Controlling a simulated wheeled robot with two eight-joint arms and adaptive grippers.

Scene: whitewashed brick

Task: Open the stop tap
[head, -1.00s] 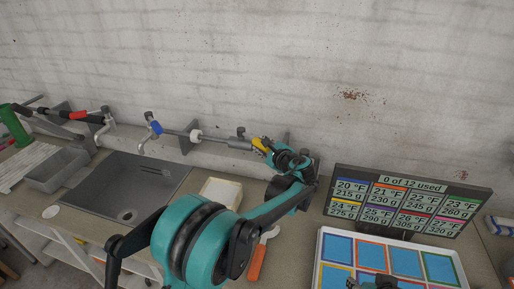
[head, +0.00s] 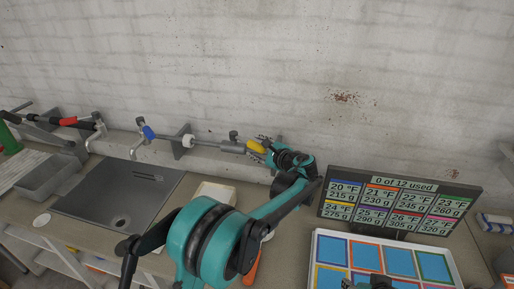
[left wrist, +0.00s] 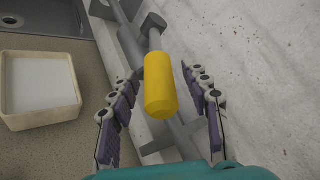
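The stop tap's yellow handle (head: 256,147) is on the grey pipe fitting (head: 232,146) along the wall. In the left wrist view the yellow handle (left wrist: 159,86) points toward my palm. My left gripper (left wrist: 162,74) is open, with one finger on each side of the handle and visible gaps to both. In the head view my left gripper (head: 266,146) is at the handle, partly hidden by its own wrist. A dark part at the bottom edge of the head view may be my right gripper (head: 372,282); its fingers cannot be made out.
A blue-handled tap (head: 148,132) and a red-handled one (head: 68,121) are further left, by a sink (head: 120,190). A white tray (left wrist: 40,85) lies below the pipe. A display board (head: 400,203) and coloured tray (head: 458,275) stand right. The wall is close behind the pipe.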

